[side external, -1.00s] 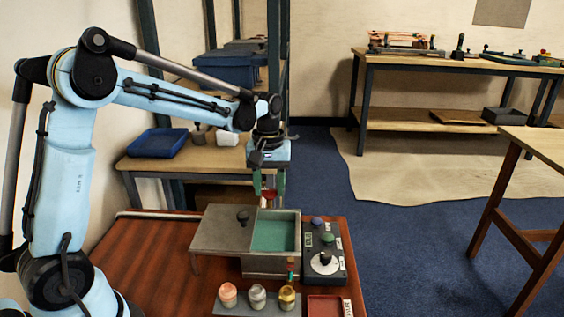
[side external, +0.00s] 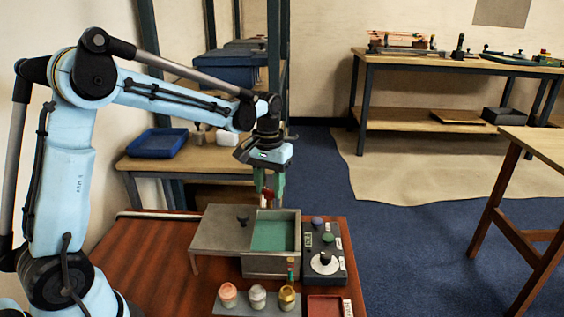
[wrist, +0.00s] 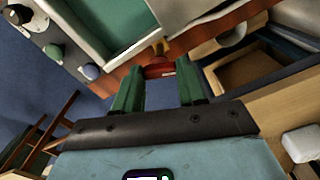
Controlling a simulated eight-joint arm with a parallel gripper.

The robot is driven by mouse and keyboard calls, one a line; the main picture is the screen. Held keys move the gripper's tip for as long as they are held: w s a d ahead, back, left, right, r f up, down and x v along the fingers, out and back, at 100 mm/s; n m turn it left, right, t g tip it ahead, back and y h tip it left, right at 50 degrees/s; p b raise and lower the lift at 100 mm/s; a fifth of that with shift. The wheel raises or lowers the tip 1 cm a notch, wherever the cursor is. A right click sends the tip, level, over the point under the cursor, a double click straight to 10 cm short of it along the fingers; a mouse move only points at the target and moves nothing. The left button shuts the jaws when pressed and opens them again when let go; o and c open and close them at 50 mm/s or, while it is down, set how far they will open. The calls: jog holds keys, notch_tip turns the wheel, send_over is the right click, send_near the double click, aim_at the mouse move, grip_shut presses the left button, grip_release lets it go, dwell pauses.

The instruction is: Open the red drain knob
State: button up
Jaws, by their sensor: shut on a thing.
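The red drain knob (wrist: 160,70) sits at the back of the bath with the green interior, by its outer wall. In the side view the red knob (side external: 267,191) shows between the green fingers of my gripper (side external: 270,186). My gripper points down and is shut on the knob; in the wrist view its two green fingers (wrist: 161,78) stand on either side of the red bar. The grey bath (side external: 272,265) has its lid slid to the left, with green inside showing. The fingers partly hide the knob's ends.
A dark control box (side external: 323,255) with knobs stands right of the bath. In front are several jars (side external: 258,297) on a grey strip and a red tray (side external: 324,306). A bench with a blue tray (side external: 157,142) stands behind.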

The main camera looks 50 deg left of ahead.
jog(key=m, duration=1.3)
jog(key=shift+m, duration=0.4)
dwell(0.3)
jog(key=o, duration=1.1)
jog(key=shift+c, duration=0.2)
notch_tip(320, 180, up, 12)
jog(key=shift+r, duration=0.1)
